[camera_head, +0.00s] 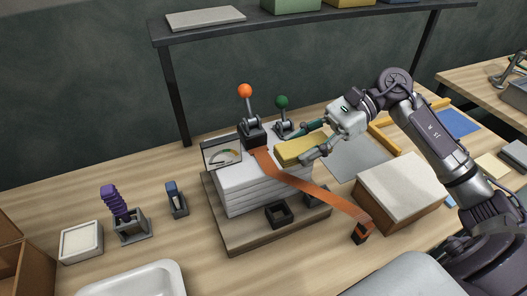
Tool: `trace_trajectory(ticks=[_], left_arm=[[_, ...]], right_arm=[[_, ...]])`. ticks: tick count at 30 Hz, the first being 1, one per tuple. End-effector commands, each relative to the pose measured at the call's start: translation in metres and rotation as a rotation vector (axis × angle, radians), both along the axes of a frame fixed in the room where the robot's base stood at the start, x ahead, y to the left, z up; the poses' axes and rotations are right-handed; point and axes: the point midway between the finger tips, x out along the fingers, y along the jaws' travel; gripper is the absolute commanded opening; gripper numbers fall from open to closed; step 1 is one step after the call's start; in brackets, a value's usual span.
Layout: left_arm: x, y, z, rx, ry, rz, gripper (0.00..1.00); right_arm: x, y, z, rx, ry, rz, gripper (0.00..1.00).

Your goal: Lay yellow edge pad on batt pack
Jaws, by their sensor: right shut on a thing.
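The yellow edge pad (298,149) is between the fingers of my right gripper (308,141), which is shut on it. The pad is at the right top side of the batt pack (241,185), a white layered stack on a grey-brown base board (236,235). I cannot tell whether the pad touches the pack. An orange strap (310,187) runs from a dark buckle block at the top of the pack down to the right, ending at a dark end piece (361,232). My left gripper is not in view.
A lever with an orange knob (245,91) and one with a green knob (282,102) stand behind the pad. A gauge (222,153) stands at the pack's left. A pale-topped box (400,190) is at right. A shelf (270,27) spans the back.

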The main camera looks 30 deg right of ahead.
Motion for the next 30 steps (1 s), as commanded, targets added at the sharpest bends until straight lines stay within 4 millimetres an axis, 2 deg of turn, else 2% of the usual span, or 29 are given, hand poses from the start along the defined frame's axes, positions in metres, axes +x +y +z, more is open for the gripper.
trace_trajectory(ticks=[1,6,12,17,24,30], left_arm=[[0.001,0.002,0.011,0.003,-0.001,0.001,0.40],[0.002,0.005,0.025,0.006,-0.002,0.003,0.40],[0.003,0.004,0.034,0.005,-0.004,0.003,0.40],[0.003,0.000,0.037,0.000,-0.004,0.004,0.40],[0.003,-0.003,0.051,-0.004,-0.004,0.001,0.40],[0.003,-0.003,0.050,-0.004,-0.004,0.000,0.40]], right_arm=[[0.013,0.005,0.000,0.008,-0.001,-0.001,0.22],[0.049,0.020,-0.024,0.008,0.000,0.000,0.22],[0.078,0.031,-0.047,0.005,-0.001,0.000,0.22],[0.084,0.034,-0.056,0.002,0.001,0.002,0.22],[0.084,0.034,-0.088,0.002,0.002,0.000,0.22],[0.084,0.034,-0.094,0.000,-0.001,0.002,0.22]])
